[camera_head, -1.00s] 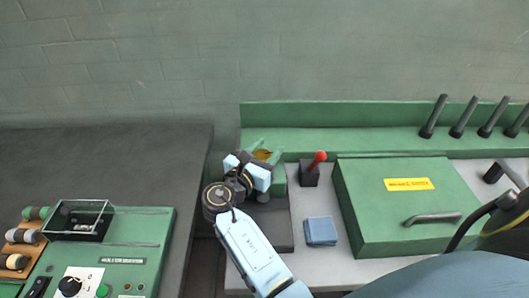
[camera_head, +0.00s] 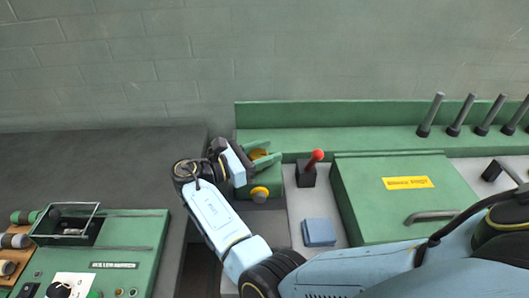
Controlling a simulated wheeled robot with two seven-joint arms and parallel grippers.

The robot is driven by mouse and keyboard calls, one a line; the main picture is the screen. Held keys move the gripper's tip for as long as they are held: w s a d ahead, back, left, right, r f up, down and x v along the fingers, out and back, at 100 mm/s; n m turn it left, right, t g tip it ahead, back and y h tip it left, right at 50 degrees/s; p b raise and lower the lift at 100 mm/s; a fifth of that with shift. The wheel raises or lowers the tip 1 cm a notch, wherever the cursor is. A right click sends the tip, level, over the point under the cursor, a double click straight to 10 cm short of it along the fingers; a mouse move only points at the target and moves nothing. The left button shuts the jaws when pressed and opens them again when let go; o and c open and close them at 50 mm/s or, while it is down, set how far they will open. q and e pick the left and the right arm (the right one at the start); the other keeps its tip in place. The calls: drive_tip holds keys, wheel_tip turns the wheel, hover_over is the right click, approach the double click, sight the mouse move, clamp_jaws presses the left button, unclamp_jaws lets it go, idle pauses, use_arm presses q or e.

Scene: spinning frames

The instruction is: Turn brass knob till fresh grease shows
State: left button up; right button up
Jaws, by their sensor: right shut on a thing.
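The brass knob (camera_head: 260,191) is a small round yellow piece on the front of a green fixture (camera_head: 239,196), left of the red-topped lever. A yellow-brown part (camera_head: 259,153) shows between the fixture's two green arms; whether it is grease I cannot tell. My right gripper (camera_head: 243,168) is at the fixture's left side, close beside the knob. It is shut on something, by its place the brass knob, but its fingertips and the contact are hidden. My left gripper is out of view.
A red-topped lever (camera_head: 316,157) stands just right of the fixture. A folded blue cloth (camera_head: 319,232) lies in front of it. A green box with a handle (camera_head: 395,205) stands to the right. A green control panel (camera_head: 125,248) is at lower left.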

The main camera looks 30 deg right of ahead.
sight(265, 151)
idle(0.3)
drive_tip(key=o, duration=1)
drive_tip(key=shift+c, duration=0.2)
wheel_tip(265, 151, up, 10)
drive_tip(key=shift+p, duration=1.05)
